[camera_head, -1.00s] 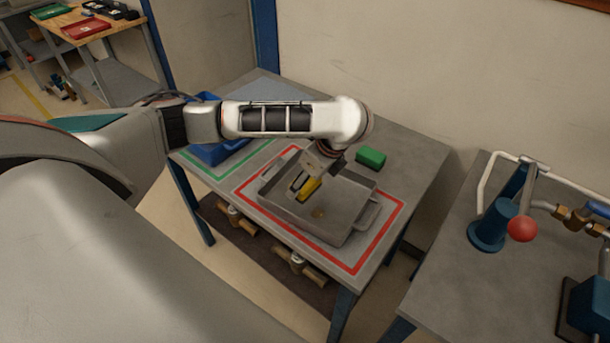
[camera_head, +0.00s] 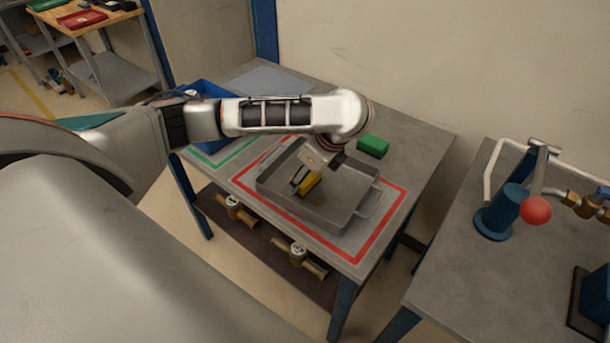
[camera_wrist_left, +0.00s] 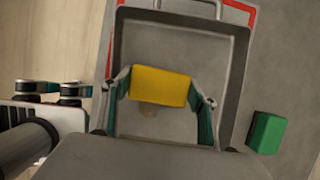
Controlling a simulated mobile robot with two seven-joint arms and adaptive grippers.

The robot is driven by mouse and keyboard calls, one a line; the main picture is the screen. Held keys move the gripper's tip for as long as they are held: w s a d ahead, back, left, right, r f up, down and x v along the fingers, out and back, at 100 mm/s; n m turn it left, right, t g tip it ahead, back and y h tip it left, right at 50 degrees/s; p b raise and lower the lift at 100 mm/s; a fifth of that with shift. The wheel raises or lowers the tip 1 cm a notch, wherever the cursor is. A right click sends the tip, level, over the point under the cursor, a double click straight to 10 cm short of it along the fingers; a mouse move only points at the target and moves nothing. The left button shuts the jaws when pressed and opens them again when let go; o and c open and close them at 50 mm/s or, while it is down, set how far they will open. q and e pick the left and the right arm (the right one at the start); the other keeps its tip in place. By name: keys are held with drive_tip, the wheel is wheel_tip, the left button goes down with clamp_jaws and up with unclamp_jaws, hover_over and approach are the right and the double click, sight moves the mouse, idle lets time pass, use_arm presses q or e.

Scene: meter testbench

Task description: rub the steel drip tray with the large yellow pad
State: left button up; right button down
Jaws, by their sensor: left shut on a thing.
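The steel drip tray (camera_head: 345,217) sits inside the red outline on the grey table. In the left wrist view the tray (camera_wrist_left: 180,58) fills the middle, with a small brownish stain on its floor. My left gripper (camera_head: 307,183) reaches down into the tray and is shut on the large yellow pad (camera_head: 312,180). In the left wrist view the pad (camera_wrist_left: 160,86) sits between both fingers. I cannot tell whether the pad touches the tray floor. My right gripper is not in view.
A green pad (camera_head: 373,146) lies on the table just behind the tray, outside the red outline. A blue bin (camera_head: 212,148) stands at the table's left back by a green outline. Another bench at right holds a blue fixture with a red ball (camera_head: 536,210).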

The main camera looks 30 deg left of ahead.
sight(314, 185)
use_arm(q)
drive_tip(key=shift+f, duration=0.2)
drive_tip(key=shift+f, duration=0.8)
idle(0.3)
drive_tip(key=shift+d+r+p, duration=0.2)
drive_tip(key=shift+d+p, duration=0.3)
drive_tip(key=shift+p, duration=0.2)
drive_tip(key=shift+d+p, duration=0.85)
drive_tip(key=shift+p, duration=0.2)
drive_tip(key=shift+d+p, duration=0.4)
drive_tip(key=shift+p, duration=0.05)
drive_tip(key=shift+d, duration=0.1)
drive_tip(key=shift+f, duration=0.15)
drive_tip(key=shift+f, duration=0.1)
